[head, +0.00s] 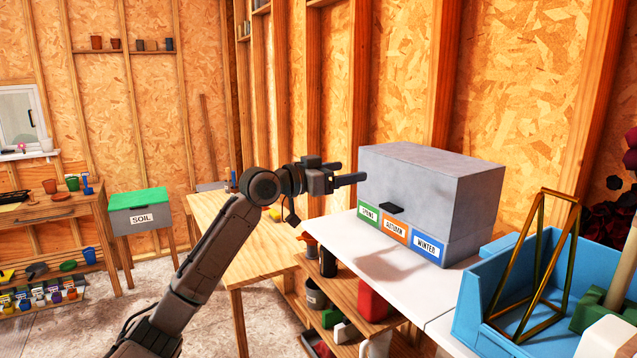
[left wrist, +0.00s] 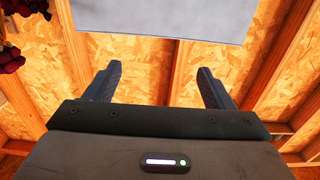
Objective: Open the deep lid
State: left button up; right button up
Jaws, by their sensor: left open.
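A grey box with a deep lid (head: 420,190) stands on the white worktop. The lid looks shut. A small black handle (head: 391,208) sticks out low on its front face. Below it are a green label, an orange label reading AUTUMN (head: 396,230) and a blue label reading WINTER (head: 427,247). My left gripper (head: 360,179) is open and empty, in front of the box's left part and higher than the handle. In the left wrist view the open fingers (left wrist: 158,88) have nothing between them, and a grey face of the box (left wrist: 160,18) shows beyond them. My right gripper is not in view.
The white worktop (head: 385,275) is bare in front of the box. A blue crate (head: 468,310) with a brass frame (head: 540,265) stands at the right. Shelves with a red can (head: 372,302) lie below. A wooden table (head: 235,245) is behind my left arm.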

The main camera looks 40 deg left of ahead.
pick_arm(q)
jog(key=b+v, duration=0.5)
jog(key=v, duration=0.3)
dwell(0.6)
